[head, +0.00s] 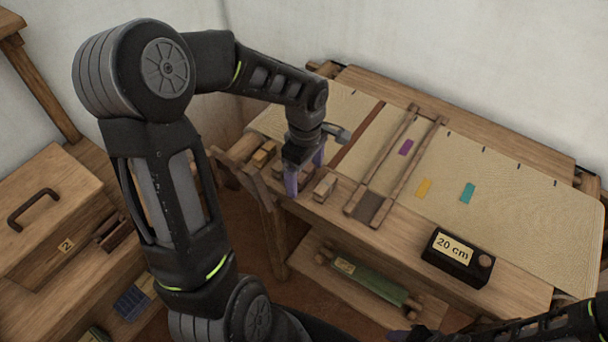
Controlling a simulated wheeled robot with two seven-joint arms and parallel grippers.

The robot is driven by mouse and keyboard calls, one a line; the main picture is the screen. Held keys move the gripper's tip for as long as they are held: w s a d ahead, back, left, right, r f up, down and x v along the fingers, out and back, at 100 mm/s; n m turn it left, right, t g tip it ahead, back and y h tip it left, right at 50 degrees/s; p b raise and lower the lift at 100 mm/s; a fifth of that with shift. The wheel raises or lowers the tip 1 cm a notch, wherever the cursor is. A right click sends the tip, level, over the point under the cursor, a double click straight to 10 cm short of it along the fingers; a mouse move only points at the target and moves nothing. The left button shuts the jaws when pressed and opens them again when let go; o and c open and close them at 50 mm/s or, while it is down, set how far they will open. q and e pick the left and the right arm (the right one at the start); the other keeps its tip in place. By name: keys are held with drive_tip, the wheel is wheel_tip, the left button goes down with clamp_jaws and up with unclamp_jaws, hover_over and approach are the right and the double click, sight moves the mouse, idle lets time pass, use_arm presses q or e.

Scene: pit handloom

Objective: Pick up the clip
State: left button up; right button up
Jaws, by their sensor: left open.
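No piece is clearly recognisable as the clip. One small wooden block (325,187) lies on the loom's front beam, just right of my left gripper (305,172). Another small wooden piece (263,154) lies to the gripper's left. Either may be the clip; I cannot tell. My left gripper points down over the front beam with its purple fingers apart, and nothing shows held between them. Only a purple tip of my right gripper (398,336) shows at the bottom edge, and its jaws are not readable.
The loom cloth (530,215) carries purple (406,147), yellow (423,188) and teal (467,193) patches. A wooden frame (402,165) crosses it. A black "20 cm" box (457,257) stands front right. A green roller (368,280) lies below. A wooden chest (45,200) stands left.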

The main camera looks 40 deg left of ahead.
sight(305, 173)
use_arm(q)
drive_tip(key=shift+c, duration=0.6)
drive_tip(key=c, duration=1.3)
drive_tip(key=shift+r, duration=0.1)
wheel_tip(305, 173, up, 10)
drive_tip(key=shift+f+b, duration=0.1)
drive_tip(key=shift+b, duration=0.3)
